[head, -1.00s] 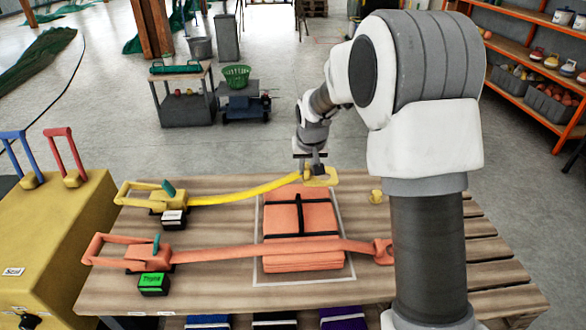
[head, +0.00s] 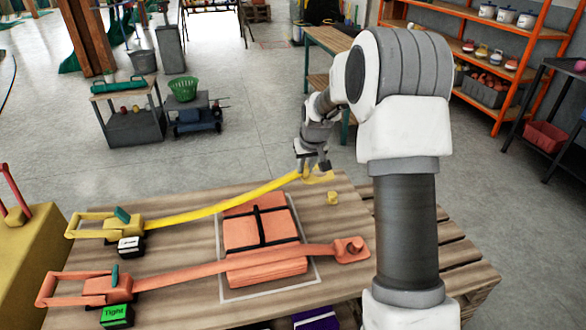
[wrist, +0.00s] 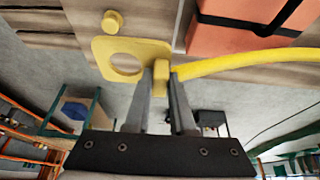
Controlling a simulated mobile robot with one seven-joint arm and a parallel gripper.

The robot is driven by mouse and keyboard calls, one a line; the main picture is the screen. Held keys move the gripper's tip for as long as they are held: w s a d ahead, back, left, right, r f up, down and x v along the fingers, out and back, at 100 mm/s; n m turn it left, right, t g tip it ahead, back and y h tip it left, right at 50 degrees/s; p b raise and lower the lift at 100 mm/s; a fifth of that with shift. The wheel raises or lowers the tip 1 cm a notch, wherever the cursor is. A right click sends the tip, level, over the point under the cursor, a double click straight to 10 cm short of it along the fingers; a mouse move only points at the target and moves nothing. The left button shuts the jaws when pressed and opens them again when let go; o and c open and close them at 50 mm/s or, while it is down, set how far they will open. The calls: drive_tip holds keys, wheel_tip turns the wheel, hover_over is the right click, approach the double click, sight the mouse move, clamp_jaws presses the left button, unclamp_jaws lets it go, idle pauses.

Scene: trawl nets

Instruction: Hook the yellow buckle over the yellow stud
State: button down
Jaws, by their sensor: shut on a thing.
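The yellow buckle (head: 322,174) is a flat plate with a round hole, at the end of the yellow strap (head: 225,204). My gripper (head: 305,172) is shut on the buckle's narrow strap end and holds it raised near the table's far edge. The wrist view shows the buckle plate (wrist: 103,52) to the left of the fingertips (wrist: 161,78). The yellow stud (head: 333,198) stands apart from the buckle, on the near side of it. The stud also shows in the wrist view (wrist: 112,22), outside the hole. The yellow ratchet (head: 122,226) sits at the left.
An orange strap (head: 190,270) crosses the orange bundle (head: 262,273), its buckle (head: 345,257) around an orange stud. A green "Tight" label (head: 117,316) stands by its ratchet. A white block (head: 130,246) stands by the yellow ratchet. Bare wooden tabletop (head: 185,240) surrounds the bundle.

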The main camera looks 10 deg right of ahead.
drive_tip(key=w+d, duration=0.1)
drive_tip(key=d, duration=0.5)
drive_tip(key=f+b, duration=0.2)
drive_tip(key=f, duration=0.2)
drive_tip(key=f+b, duration=0.2)
drive_tip(key=f, duration=0.2)
drive_tip(key=f+b, duration=0.3)
drive_tip(key=f, duration=0.1)
drive_tip(key=shift+a+f, duration=0.2)
drive_tip(key=shift+a, duration=0.2)
drive_tip(key=c, duration=0.7)
unclamp_jaws()
drive_tip(key=p+v, duration=0.2)
drive_tip(key=v, duration=1.5)
drive_tip(key=shift+s+a+r, duration=0.15)
drive_tip(key=shift+s+r, duration=0.1)
